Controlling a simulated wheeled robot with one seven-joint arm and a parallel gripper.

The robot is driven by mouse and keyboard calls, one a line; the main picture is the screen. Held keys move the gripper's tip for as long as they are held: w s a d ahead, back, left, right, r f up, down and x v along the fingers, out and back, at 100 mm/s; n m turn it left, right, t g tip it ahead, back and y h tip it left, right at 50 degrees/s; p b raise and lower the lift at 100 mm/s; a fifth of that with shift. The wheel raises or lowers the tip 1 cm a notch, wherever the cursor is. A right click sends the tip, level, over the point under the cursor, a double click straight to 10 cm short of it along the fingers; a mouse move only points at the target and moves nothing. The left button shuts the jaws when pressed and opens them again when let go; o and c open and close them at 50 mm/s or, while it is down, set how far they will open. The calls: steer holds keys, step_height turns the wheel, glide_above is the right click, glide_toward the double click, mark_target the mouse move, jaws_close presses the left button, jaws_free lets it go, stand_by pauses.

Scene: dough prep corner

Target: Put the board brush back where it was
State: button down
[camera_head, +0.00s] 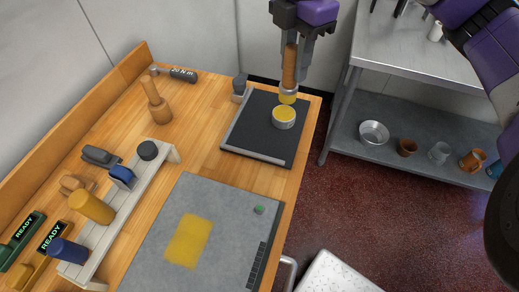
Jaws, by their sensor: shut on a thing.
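The board brush (290,68) hangs upright below my gripper (291,46), which is shut on the upper part of its wooden handle. The brush has a pale collar and a yellow lower end. That end is just above and behind a small round metal tin (284,124) with yellow contents. I cannot tell whether the brush touches the tin's rim. The tin stands on a dark mat (246,136) with a grey left edge, near the table's right side. A grey board (220,206) with a yellow patch (188,240) lies nearer.
A pale rack (133,178) holds several cylinders and blocks on the left. A wooden mallet-like tool (158,108) and a small dark block (240,87) stand toward the back. A metal shelf (400,140) with cups is beyond the table's right edge. The wood between mallet and mat is free.

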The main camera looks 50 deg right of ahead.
mark_target(289, 93)
steer(key=shift+a, duration=0.1)
step_height(289, 93, down, 20)
steer(key=shift+w+r, duration=0.1)
steer(key=shift+r, duration=0.1)
stand_by(0.3)
steer(key=shift+f, duration=0.1)
steer(key=shift+f, duration=0.15)
steer(key=c, duration=1.2)
jaws_free()
steer(key=shift+o, duration=0.2)
step_height(289, 93, up, 12)
steer(key=shift+r, duration=0.25)
